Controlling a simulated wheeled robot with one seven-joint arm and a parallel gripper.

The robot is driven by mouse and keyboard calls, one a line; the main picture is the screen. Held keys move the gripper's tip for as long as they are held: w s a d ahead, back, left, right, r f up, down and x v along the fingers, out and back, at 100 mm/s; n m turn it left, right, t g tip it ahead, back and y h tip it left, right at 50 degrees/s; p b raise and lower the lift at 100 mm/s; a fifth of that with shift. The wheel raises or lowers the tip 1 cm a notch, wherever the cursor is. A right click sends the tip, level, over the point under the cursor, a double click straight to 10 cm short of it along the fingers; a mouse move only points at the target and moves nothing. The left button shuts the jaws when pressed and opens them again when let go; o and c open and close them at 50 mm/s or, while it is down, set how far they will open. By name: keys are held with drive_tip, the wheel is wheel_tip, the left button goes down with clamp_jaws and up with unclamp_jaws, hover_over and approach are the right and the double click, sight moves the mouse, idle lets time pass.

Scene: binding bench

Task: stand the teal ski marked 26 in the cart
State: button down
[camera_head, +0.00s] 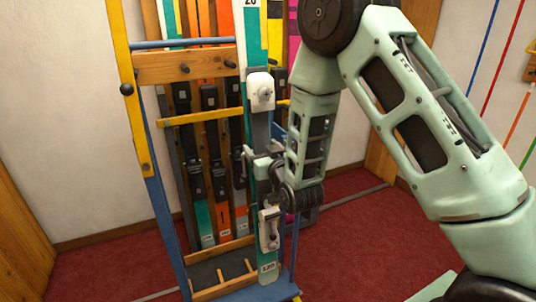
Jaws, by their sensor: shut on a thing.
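The teal and white ski (264,190) stands nearly upright in front of me. Its top tag (250,3) is cut by the frame edge and its number is hard to read. My gripper (263,166) is shut on the ski around its middle, between the white binding parts. The cart (164,220) has a blue frame, a yellow post, a wooden cross rail and wooden dividers at its base. The ski's lower end overlaps the right part of the cart's base. I cannot tell whether it touches the base.
Several other skis (205,222), teal, orange and dark, stand behind the cart's front rail. A yellow bar (222,112) crosses them. Wooden panels (22,235) stand at left and right. Red carpet (350,235) is clear right of the cart.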

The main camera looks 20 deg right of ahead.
drive_tip(key=w+a+f+b, duration=0.1)
drive_tip(key=a+f+b, duration=0.2)
drive_tip(key=f+b, duration=0.5)
drive_tip(key=w+a+f+b, duration=0.1)
drive_tip(key=a+f+b, duration=0.2)
drive_tip(key=f+b, duration=0.5)
drive_tip(key=shift+w+a+f+b, duration=0.2)
drive_tip(key=shift+w+a+b, duration=0.15)
drive_tip(key=shift+b, duration=2.65)
drive_tip(key=shift+w, duration=0.15)
